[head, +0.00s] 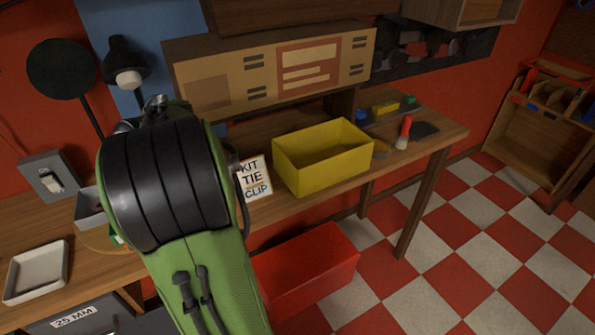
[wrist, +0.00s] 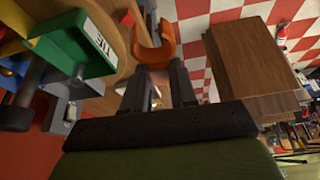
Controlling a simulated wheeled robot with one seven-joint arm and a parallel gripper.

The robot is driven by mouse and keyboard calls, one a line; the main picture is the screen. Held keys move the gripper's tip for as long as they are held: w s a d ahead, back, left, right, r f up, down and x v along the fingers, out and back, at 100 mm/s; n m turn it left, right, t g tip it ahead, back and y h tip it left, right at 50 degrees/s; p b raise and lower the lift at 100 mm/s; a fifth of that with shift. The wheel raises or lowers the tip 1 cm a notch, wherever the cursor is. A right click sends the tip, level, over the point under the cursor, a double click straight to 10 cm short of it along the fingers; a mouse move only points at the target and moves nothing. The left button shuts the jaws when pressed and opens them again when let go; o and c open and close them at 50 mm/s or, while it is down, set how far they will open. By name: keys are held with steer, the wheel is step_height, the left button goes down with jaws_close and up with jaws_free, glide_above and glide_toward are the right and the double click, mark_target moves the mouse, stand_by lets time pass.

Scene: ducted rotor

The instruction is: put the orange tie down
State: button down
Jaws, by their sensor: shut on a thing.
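The orange tie (wrist: 156,54) is a curved orange piece at the top middle of the wrist view. My gripper (wrist: 158,72) is shut on it, with the two dark fingers on either side of its lower end. A green tray (wrist: 78,52) with a white label reading TIE lies to the left of the tie, apart from it. In the head view my green and black arm covers the gripper and the tie, and only a small bit of green shows beside it.
A yellow bin (head: 322,160) stands on the wooden bench, beside a sign (head: 254,177) reading KIT TIE CLIP. A white tray (head: 37,271) lies at the left. A red box (head: 308,270) is below the bench. The checkered floor at the right is clear.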

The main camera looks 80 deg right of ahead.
steer(key=w+f, duration=0.1)
steer(key=w+a+f, duration=0.1)
steer(key=f, duration=0.1)
steer(key=w+a+f+m+h, duration=0.1)
steer(key=w+a+f+m, duration=0.2)
steer(key=a+f, duration=0.6)
steer(key=w+a+f+m+h, duration=0.1)
steer(key=w+a+f+m, duration=0.2)
steer(key=f, duration=1.2)
steer(key=w+a, duration=0.3)
steer(key=a, duration=0.2)
steer(key=shift+a+f+m, duration=0.3)
steer(key=shift+a+f, duration=0.05)
steer(key=shift+t, duration=0.3)
